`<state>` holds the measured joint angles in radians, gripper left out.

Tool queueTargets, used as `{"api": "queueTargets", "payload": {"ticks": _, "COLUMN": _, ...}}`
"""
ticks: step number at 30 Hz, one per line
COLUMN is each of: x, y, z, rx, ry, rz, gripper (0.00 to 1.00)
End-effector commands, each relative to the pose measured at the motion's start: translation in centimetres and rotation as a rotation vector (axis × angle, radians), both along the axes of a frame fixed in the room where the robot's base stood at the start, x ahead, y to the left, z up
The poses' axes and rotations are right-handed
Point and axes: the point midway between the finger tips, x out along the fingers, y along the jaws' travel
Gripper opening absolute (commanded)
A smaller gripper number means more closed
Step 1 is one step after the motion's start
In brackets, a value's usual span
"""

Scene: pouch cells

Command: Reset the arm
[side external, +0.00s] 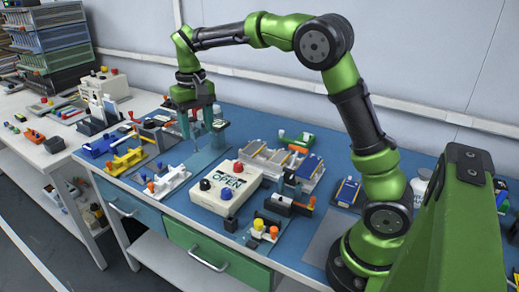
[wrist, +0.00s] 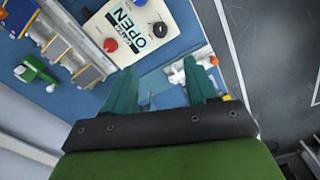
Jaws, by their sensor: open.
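My gripper (side external: 196,126) hangs over the back left part of the blue bench, pointing down. In the wrist view its two teal fingers (wrist: 160,75) stand apart with nothing between them. Flat blue and gold pouch-like pieces lie in a pale tray (side external: 268,164) behind the box. Whether the fingertips touch anything below cannot be told.
Yellow fixtures (side external: 124,161) and a white-and-blue clamp (side external: 166,185) crowd the bench's left part. A grey plate (side external: 324,238) lies bare near my base.

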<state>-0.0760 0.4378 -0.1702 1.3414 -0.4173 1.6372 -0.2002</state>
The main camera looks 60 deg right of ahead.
Motion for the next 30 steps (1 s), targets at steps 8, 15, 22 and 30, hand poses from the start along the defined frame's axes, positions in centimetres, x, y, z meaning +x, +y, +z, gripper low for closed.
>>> {"api": "queueTargets", "payload": {"ticks": 8, "x": 0.0, "y": 0.0, "z": 0.2, "rx": 0.000, "ry": 0.000, "rz": -0.001, "gripper": 0.57}}
{"api": "queueTargets", "payload": {"ticks": 15, "x": -0.4, "y": 0.1, "z": -1.5, "rx": 0.002, "ry": -0.021, "rz": 0.005, "gripper": 0.57}}
{"api": "queueTargets", "payload": {"ticks": 22, "x": -6.2, "y": 1.7, "z": 0.0, "rx": 0.075, "ry": -0.163, "rz": 0.017, "gripper": 0.57}}
{"api": "queueTargets", "payload": {"ticks": 30, "x": -15.0, "y": 4.0, "z": 1.6, "rx": 0.147, "ry": -0.382, "rz": 0.020, "gripper": 0.57}}
